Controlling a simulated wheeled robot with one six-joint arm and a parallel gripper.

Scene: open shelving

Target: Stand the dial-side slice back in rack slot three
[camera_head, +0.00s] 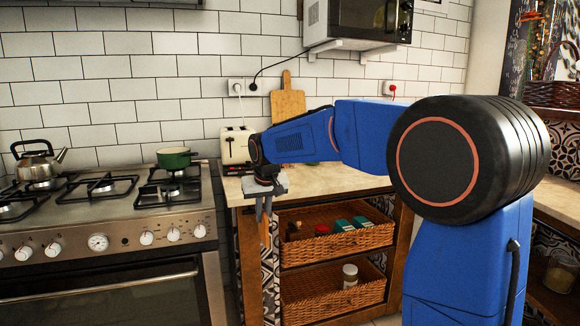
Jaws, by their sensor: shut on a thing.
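My gripper (264,214) hangs fingers-down at the front edge of the counter, in front of the toaster. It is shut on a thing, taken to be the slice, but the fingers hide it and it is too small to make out. The cream toaster (234,147) stands on the counter against the tiled wall, partly behind my arm. I cannot make out the rack or its slots; my arm covers part of the counter.
The counter (340,181) has bare room right of my gripper. A wooden board (288,105) leans on the wall. A stove with a green pot (174,158) and kettle (38,165) stands left. Wicker drawers (338,243) are below; a microwave (358,22) hangs above.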

